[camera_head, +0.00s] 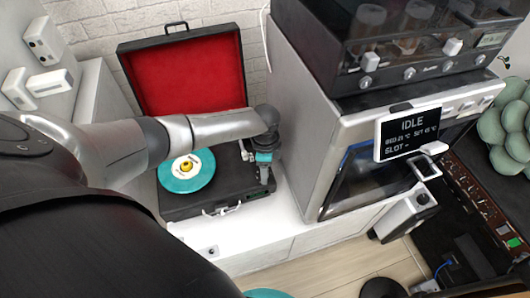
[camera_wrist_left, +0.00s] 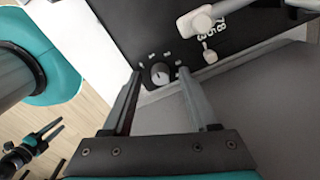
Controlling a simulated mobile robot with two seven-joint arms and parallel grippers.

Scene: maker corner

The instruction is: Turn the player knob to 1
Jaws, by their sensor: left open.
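The record player (camera_head: 172,208) is an open black case with a red-lined lid and a turquoise record (camera_head: 187,171). My left gripper (camera_head: 264,182) points down over the case's right front corner. In the left wrist view, my open left gripper (camera_wrist_left: 159,71) has the player knob (camera_wrist_left: 160,74) between its fingertips, with gaps showing on both sides. The knob is small and round, with pale marks around it; I cannot read its setting. In the head view the arm and gripper hide the knob. What appears to be my right gripper (camera_wrist_left: 48,133) is small and far off.
The tonearm (camera_head: 244,150) lies close left of my left gripper. A white slider (camera_wrist_left: 210,55) is near the knob. A grey machine (camera_head: 300,130) with an "IDLE" display (camera_head: 411,133) stands close to the right.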

